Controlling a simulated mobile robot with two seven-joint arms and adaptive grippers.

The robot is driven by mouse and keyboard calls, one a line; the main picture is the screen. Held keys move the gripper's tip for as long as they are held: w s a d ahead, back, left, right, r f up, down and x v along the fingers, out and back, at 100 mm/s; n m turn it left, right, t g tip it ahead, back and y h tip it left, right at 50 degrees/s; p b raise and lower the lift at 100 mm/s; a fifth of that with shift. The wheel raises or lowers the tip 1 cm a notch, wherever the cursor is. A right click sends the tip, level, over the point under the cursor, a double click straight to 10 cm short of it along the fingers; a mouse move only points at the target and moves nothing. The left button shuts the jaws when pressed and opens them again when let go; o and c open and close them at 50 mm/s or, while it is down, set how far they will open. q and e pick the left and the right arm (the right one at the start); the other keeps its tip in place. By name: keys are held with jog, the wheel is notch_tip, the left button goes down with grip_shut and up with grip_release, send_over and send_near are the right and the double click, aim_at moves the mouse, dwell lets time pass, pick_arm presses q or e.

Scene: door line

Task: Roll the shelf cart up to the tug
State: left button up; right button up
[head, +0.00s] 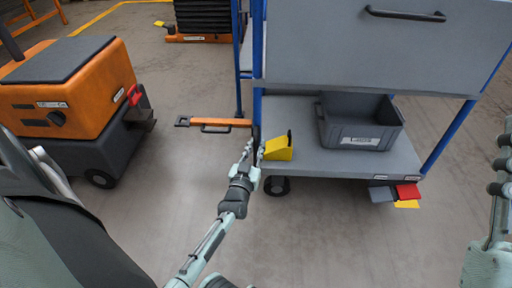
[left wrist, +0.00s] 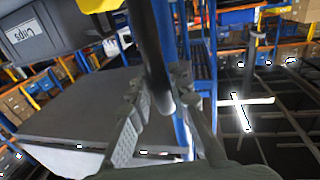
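The shelf cart (head: 360,52) stands right of centre in the head view, with grey panels and blue posts. Its orange drawbar (head: 220,122) points left toward the orange and black tug (head: 70,90). A clear floor gap lies between the drawbar and the tug's rear, where a red block (head: 134,95) shows. My left gripper (head: 256,150) is at the cart's near left post. In the left wrist view its fingers (left wrist: 160,100) lie closely on both sides of a black upright handle (left wrist: 150,50) and appear shut on it. My right gripper (head: 502,165) is partly cut off at the right edge.
A grey bin (head: 360,125) and a yellow block (head: 279,149) sit on the cart's lower deck. Red and yellow pieces (head: 407,195) stick out at its lower right corner. A dark stack (head: 203,18) stands behind. The floor between tug and cart is free.

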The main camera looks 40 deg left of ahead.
pick_arm(q)
grip_shut()
pick_arm(e)
jog(key=shift+h, duration=0.3)
